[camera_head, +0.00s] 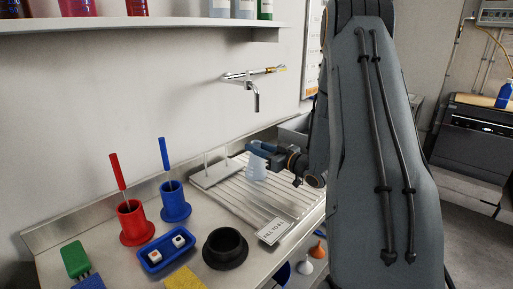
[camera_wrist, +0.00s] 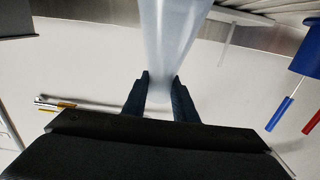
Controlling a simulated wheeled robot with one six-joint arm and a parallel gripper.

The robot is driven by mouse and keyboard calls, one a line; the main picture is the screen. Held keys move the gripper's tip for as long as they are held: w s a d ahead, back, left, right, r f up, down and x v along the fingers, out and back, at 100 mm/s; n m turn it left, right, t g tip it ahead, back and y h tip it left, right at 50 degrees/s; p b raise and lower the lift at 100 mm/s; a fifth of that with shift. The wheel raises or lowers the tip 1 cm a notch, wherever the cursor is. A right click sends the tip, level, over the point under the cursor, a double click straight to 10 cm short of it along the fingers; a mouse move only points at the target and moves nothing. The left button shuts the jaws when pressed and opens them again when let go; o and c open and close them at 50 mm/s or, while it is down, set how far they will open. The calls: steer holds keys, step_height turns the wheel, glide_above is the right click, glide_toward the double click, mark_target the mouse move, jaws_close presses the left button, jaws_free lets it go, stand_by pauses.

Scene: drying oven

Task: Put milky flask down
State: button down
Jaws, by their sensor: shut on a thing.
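The milky flask (camera_head: 256,168) is a pale translucent vessel in the head view, over the ribbed drainboard (camera_head: 281,200) of the sink counter. My gripper (camera_head: 257,151) is at its upper part, shut on it. In the wrist view the flask (camera_wrist: 172,40) fills the top middle, and my two dark fingertips (camera_wrist: 160,88) close on its narrow part. Whether the flask's base touches the drainboard cannot be told.
A white pegged rack (camera_head: 216,176) stands left of the flask. A card (camera_head: 272,232) lies at the drainboard's front. Red (camera_head: 135,222) and blue (camera_head: 175,201) brush holders, a blue tray (camera_head: 166,250) and a black round holder (camera_head: 225,248) stand at left. A tap (camera_head: 254,90) hangs above.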

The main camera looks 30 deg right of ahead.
steer(key=shift+f, duration=0.15)
steer(key=c, duration=1.4)
jaws_free()
steer(key=shift+c, duration=0.2)
steer(key=shift+r, duration=0.3)
steer(key=b+v, duration=0.1)
steer(key=v, duration=1.1)
steer(key=shift+b, duration=0.4)
